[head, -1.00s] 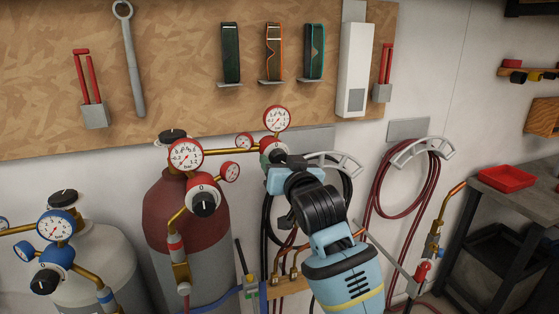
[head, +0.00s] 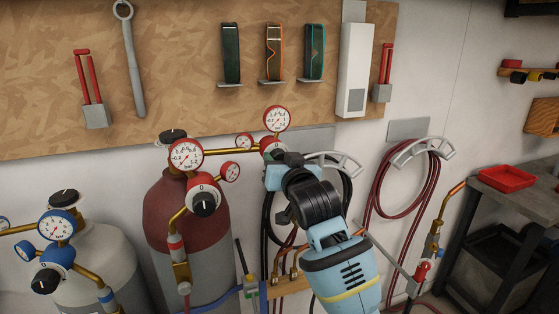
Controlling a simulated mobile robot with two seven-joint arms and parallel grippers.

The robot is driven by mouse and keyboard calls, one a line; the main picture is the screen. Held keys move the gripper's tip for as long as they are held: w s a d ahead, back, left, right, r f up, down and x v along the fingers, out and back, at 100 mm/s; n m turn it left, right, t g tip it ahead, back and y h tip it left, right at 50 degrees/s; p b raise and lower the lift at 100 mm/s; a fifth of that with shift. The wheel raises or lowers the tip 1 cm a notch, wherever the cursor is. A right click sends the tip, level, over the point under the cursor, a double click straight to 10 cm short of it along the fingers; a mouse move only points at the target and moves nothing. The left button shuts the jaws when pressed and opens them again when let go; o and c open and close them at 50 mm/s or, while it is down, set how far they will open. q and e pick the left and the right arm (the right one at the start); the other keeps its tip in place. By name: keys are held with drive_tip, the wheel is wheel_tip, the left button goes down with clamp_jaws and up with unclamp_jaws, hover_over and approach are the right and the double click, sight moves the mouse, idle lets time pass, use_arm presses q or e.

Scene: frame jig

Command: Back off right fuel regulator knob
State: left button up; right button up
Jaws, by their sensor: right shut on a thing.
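The right fuel regulator (head: 270,143) is red, with a large round white-faced gauge (head: 277,118) above it and a smaller gauge (head: 244,140) to its left. My right gripper (head: 278,161) reaches up from the lower right and is shut at the front of this regulator, on its knob. The jaws and wrist hide the knob, so its turn cannot be read. My left gripper is not in view.
A second red regulator with a black knob (head: 204,203) sits on the maroon cylinder (head: 164,222) to the left. A blue regulator (head: 58,254) stands at the far left. Coiled hoses (head: 377,190) hang behind my arm. A bench with a red tray (head: 506,178) is at right.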

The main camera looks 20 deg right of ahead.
drive_tip(key=n, duration=0.5)
drive_tip(key=shift+d+n, duration=0.1)
drive_tip(key=shift+n, duration=0.3)
drive_tip(key=n, duration=1.1)
drive_tip(key=shift+n, duration=0.3)
drive_tip(key=n, duration=0.5)
drive_tip(key=shift+n, duration=0.4)
drive_tip(key=o, duration=1)
drive_tip(key=shift+s, duration=0.1)
